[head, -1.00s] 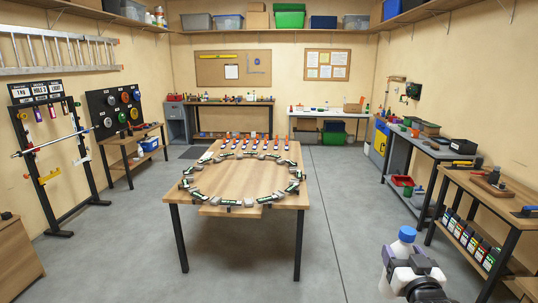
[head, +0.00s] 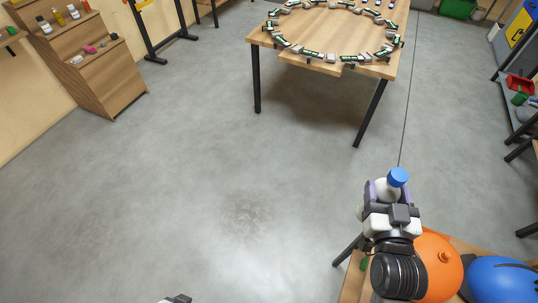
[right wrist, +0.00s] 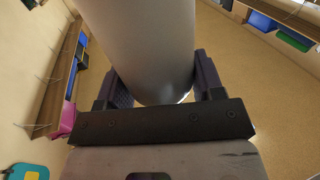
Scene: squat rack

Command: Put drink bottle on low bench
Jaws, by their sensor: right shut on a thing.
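The drink bottle has a white body (head: 386,187) and a blue cap (head: 398,177). My right gripper (head: 384,191) is shut on it and holds it upright in the air, right of centre in the head view. In the right wrist view the bottle (right wrist: 145,45) is a large pale cylinder between the two purple fingers of the gripper (right wrist: 155,90). A wooden surface (head: 349,288) shows in the lower right corner below my arm; I cannot tell whether it is the low bench. My left gripper's jaws are not seen.
An orange ball (head: 440,262) and a blue ball (head: 500,280) are at the lower right. A wooden table (head: 330,66) with a ring of small blocks stands ahead. A stepped wooden unit (head: 108,80) with small items stands at the left. The concrete floor (head: 190,170) between is clear.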

